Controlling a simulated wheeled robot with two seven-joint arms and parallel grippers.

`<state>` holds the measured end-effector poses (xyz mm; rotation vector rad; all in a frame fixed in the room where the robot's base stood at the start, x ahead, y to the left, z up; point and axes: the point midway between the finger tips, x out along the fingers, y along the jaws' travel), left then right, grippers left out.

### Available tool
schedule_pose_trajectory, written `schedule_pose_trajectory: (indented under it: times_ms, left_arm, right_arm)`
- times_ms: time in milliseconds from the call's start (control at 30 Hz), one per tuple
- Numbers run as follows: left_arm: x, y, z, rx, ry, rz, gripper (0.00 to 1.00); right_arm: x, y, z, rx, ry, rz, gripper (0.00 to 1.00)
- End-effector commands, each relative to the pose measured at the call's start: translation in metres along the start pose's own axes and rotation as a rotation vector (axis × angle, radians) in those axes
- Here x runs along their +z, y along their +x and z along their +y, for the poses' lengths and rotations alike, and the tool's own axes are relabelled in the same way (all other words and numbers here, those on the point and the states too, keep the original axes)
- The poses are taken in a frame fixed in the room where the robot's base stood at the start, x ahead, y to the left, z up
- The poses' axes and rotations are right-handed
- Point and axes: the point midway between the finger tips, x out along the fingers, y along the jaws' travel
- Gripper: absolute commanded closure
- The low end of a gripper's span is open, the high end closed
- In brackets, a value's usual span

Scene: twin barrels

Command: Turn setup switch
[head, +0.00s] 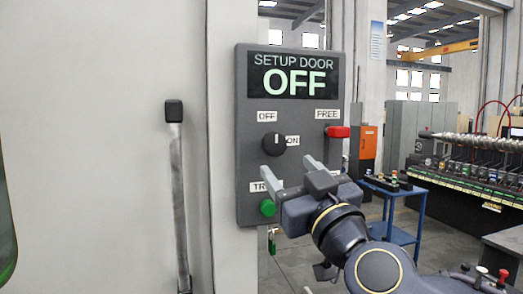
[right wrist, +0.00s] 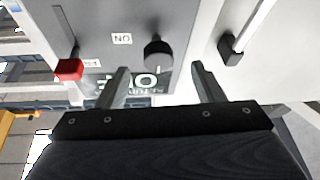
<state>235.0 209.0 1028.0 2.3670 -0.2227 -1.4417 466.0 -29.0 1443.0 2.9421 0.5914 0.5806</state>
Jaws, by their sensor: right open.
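The grey control panel (head: 243,120) carries a lit display (head: 293,76) reading "SETUP DOOR OFF". Below it is a black round setup switch (head: 274,145) with an "OFF" label above left and an "ON" label at its right. My right gripper (head: 287,166) is open in front of the panel, just below the switch in the head view. In the right wrist view, the switch (right wrist: 158,53) appears between and beyond the two open fingers (right wrist: 159,70), apparently untouched. My left gripper does not show.
A red lever (head: 337,132) sits right of the switch under "FREE"; it also shows in the right wrist view (right wrist: 69,70). A green button (head: 267,208) is low left, close to my gripper. A vertical handle (head: 179,190) is on the pale door at left.

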Motion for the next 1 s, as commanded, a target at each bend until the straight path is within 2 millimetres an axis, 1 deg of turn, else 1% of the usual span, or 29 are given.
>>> schedule_pose_trajectory:
  times_ms: [33, 100, 167, 400, 500, 600, 733, 967, 1000]
  left_arm:
    - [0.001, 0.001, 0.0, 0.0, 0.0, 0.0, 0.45]
    - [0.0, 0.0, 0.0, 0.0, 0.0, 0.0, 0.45]
    - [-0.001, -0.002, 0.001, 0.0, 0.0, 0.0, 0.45]
    - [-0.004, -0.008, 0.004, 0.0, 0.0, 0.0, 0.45]
    - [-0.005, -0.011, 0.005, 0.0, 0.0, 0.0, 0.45]
    - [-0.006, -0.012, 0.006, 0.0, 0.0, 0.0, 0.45]
    - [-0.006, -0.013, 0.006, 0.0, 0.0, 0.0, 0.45]
    - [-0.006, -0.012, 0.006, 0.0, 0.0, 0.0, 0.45]
    - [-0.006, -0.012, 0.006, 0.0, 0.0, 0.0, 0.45]
  right_arm:
    - [-0.004, 0.005, -0.003, 0.012, -0.006, 0.016, 0.39]
    - [-0.009, 0.01, -0.002, 0.024, -0.013, 0.027, 0.39]
    - [-0.009, 0.017, -0.002, 0.026, -0.014, 0.027, 0.39]
    - [-0.01, 0.055, -0.001, 0.024, -0.014, 0.025, 0.39]
    - [-0.011, 0.069, 0.0, 0.025, -0.013, 0.025, 0.39]
    - [-0.011, 0.078, 0.001, 0.025, -0.013, 0.025, 0.39]
    - [-0.009, 0.084, 0.0, 0.024, -0.014, 0.025, 0.39]
    - [-0.01, 0.084, 0.0, 0.024, -0.014, 0.025, 0.39]
    - [-0.01, 0.084, 0.0, 0.024, -0.014, 0.025, 0.44]
